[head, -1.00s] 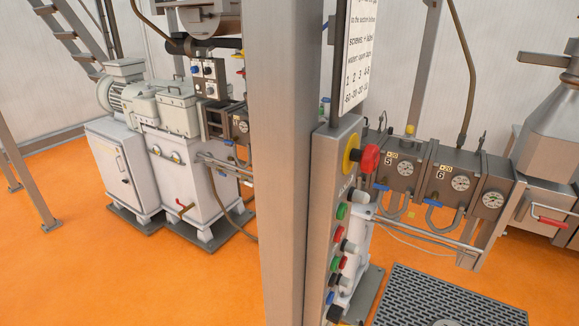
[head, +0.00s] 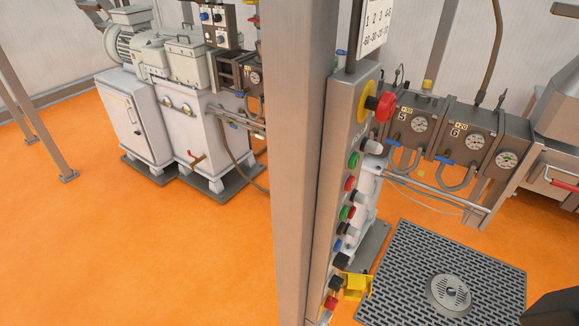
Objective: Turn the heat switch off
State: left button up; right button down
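A narrow grey control panel (head: 337,170) stands tilted in the middle of the head view, beside a thick grey post. Down its face run a red emergency stop knob (head: 386,107) on a yellow plate, a green button (head: 354,160), a red button (head: 350,183), black knobs (head: 341,260), a blue button (head: 338,245) and a lower red button (head: 331,303). I cannot read which one is the heat switch or how it is set. A yellow piece (head: 356,286) juts out near the panel's lower end. Neither of my grippers can be made out.
The grey post (head: 298,160) blocks the panel's left side. A dark perforated floor grate (head: 410,285) lies to the right. Machine blocks with gauges (head: 420,124) stand behind the panel. Orange floor (head: 120,250) is clear at left. A dark, unclear shape (head: 556,308) enters at bottom right.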

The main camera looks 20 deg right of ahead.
aim_at(341, 261)
jog(key=z, duration=0.95)
